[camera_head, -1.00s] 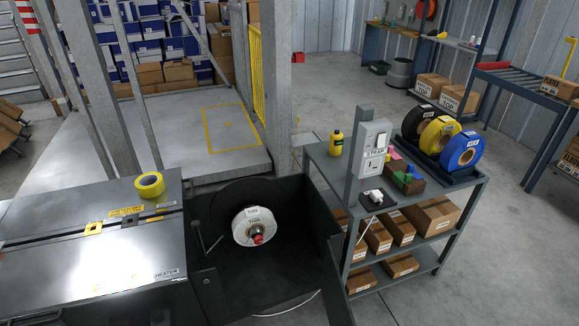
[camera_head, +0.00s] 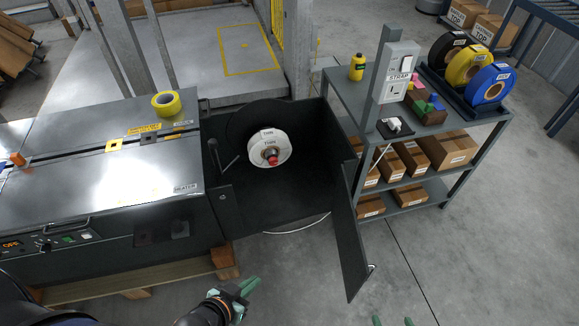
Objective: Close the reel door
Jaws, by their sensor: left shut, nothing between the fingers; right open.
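The reel door (camera_head: 349,240) is a dark flat panel hinged at the right side of the reel compartment. It stands open, swung out toward me, with a small pale handle (camera_head: 371,268) near its lower outer edge. Inside the dark compartment (camera_head: 300,195) is a white reel (camera_head: 268,146) with a red hub. My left gripper (camera_head: 248,285), with green fingers, is shut and empty, in front of the machine and left of the door, apart from it. My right gripper (camera_head: 392,321) shows only its green fingertips at the bottom edge, spread open, below and right of the door.
The strapping machine (camera_head: 90,150) fills the left, with a yellow tape roll (camera_head: 166,103) on top and a wooden pallet (camera_head: 135,275) below. A grey shelf cart (camera_head: 440,125) with boxes and coloured spools stands right of the door. The floor (camera_head: 460,270) at lower right is clear.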

